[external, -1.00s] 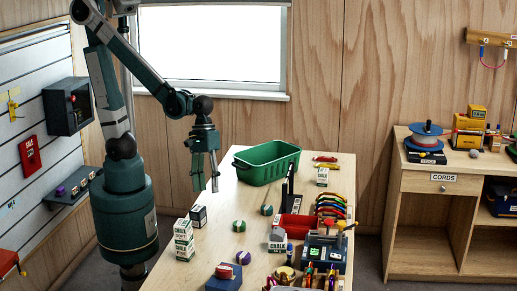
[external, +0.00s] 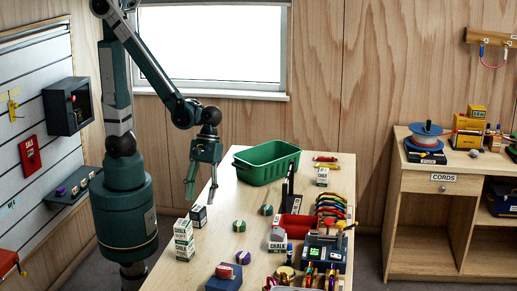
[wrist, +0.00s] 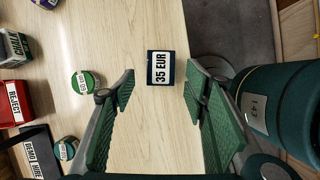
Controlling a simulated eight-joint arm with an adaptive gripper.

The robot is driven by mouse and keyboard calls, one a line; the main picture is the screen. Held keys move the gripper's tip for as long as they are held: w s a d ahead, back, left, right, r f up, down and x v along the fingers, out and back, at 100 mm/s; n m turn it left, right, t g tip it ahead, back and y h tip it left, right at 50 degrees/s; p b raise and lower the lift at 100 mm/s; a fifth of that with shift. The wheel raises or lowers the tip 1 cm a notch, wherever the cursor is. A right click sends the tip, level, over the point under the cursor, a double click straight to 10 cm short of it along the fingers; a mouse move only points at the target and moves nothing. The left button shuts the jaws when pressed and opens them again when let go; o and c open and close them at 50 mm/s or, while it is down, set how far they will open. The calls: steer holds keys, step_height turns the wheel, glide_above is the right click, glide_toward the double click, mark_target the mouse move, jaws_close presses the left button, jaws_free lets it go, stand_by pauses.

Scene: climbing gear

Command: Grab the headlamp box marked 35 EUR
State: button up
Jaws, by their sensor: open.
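The headlamp box (wrist: 160,70) is small and dark, with a white label reading 35 EUR facing the camera in the wrist view. In the external view a small dark box (external: 198,216) stands near the table's left edge and looks like the same one. My gripper (external: 201,191) hangs above it, fingers pointing down. In the wrist view my gripper (wrist: 161,82) is open and empty, with the box framed between its spread fingertips. The box looks apart from both fingers and rests on the table.
A white chalk box (external: 184,240) stands just in front of the dark box. A green-and-white round item (wrist: 85,83) lies left of my fingers in the wrist view. A green bin (external: 268,165) sits at the table's back. A red reject tray (wrist: 14,102) is farther left.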

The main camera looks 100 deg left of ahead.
mark_target(201, 211)
steer(key=shift+x, duration=1.3)
steer(key=shift+b+x, duration=0.6)
steer(key=shift+x, duration=2)
steer(key=shift+a, duration=0.15)
steer(key=c, duration=1)
